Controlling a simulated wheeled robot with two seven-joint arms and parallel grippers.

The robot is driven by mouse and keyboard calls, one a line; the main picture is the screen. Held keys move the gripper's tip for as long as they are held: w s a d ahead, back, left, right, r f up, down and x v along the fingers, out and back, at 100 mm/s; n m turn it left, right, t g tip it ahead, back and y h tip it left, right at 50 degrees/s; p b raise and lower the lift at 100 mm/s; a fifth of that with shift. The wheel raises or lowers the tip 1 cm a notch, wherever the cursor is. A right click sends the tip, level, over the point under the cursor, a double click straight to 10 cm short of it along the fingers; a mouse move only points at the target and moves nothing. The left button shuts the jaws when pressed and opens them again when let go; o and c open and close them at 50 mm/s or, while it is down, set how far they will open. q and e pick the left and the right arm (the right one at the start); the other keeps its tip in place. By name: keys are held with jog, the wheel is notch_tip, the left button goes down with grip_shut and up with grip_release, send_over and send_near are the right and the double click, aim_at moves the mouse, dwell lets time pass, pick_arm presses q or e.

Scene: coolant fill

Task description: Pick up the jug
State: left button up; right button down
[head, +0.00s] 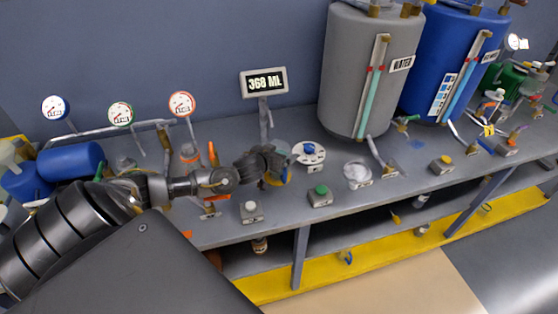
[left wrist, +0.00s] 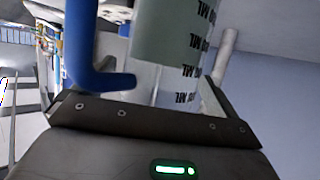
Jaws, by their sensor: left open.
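In the left wrist view the jug (left wrist: 166,38) is a pale grey-green, see-through vessel with dark ML markings. Its blue handle (left wrist: 84,45) shows on the left side of it. The jug stands close in front of my left gripper. In the head view my left gripper (head: 272,166) is over the bench below the display and hides most of the jug. Only a small blue part shows beside the jaws. The gripper is open, and I cannot tell whether its fingers touch the jug. My right gripper is in neither view.
A display (head: 264,82) reading 368 ML stands behind the gripper. A grey water tank (head: 362,75) and a blue tank (head: 440,65) stand to the right. Button boxes (head: 319,196) line the bench (head: 385,190) front. Gauges (head: 121,114) and pipes stand at the left.

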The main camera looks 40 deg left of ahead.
aim_at(278, 148)
pick_arm(q)
jog(key=shift+r, duration=0.1)
jog(key=c, duration=1.5)
jog(key=shift+r, duration=0.1)
jog(key=shift+c, duration=0.2)
jog(key=shift+r, duration=0.2)
notch_tip(278, 148, up, 2)
jog(key=shift+w+r+b, duration=0.1)
jog(key=shift+r+b, duration=0.15)
jog(key=shift+b, duration=0.45)
jog(key=s+d+r+b, duration=0.2)
jog(key=s+d+r, duration=0.7)
jog(key=s+r, duration=0.1)
jog(key=shift+s, duration=0.5)
